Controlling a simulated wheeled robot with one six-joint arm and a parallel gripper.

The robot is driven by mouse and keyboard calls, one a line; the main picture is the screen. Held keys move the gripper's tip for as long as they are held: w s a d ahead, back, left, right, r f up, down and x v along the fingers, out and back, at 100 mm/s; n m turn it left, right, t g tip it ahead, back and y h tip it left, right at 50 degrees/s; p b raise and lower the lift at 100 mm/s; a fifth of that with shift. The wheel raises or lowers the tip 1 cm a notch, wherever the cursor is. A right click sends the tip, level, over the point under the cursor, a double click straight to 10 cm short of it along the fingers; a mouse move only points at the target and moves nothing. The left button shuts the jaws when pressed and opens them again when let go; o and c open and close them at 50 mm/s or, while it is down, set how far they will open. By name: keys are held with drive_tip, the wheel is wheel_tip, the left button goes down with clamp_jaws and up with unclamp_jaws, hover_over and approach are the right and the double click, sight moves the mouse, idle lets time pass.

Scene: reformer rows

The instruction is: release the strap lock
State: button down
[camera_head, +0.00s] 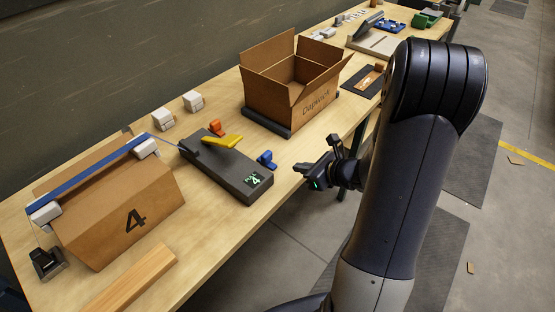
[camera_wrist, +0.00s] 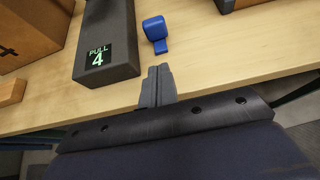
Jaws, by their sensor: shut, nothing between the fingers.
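A dark grey tensioner block (camera_head: 232,170) lies on the bench with a yellow lever (camera_head: 222,141) on top and a small display. In the wrist view the block (camera_wrist: 106,40) shows the display reading "PULL 4". An orange tab (camera_head: 216,128) stands beyond its far side and a blue tab (camera_head: 266,160) beside its near side. The blue tab also shows in the wrist view (camera_wrist: 155,32). A blue strap (camera_head: 90,178) runs over a closed carton (camera_head: 125,215) marked 4. My gripper (camera_head: 301,168) is shut and empty near the bench's front edge, right of the blue tab; its fingers (camera_wrist: 158,72) point towards that tab.
An open carton (camera_head: 290,95) stands on a dark base behind the block. White blocks (camera_head: 193,101) lie near the wall. A wooden bar (camera_head: 130,280) and a black item (camera_head: 46,262) lie at the front left. Bare bench lies around the blue tab.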

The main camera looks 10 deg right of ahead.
sight(266, 152)
drive_tip(key=x, duration=0.5)
drive_tip(key=shift+w+a+f, duration=0.2)
drive_tip(key=shift+a, duration=0.05)
drive_tip(key=w+a, duration=0.1)
drive_tip(key=w+p, duration=0.1)
drive_tip(key=shift+w+a, duration=0.35)
drive_tip(key=shift+a, duration=0.05)
drive_tip(key=shift+w+a, duration=0.25)
drive_tip(key=shift+w, duration=0.05)
drive_tip(key=shift+w, duration=0.1)
drive_tip(key=w+a, duration=0.1)
drive_tip(key=w+a+b, duration=0.1)
drive_tip(key=w, duration=0.1)
drive_tip(key=shift+w+a, duration=0.2)
drive_tip(key=shift+a, duration=0.1)
drive_tip(key=shift+r, duration=0.1)
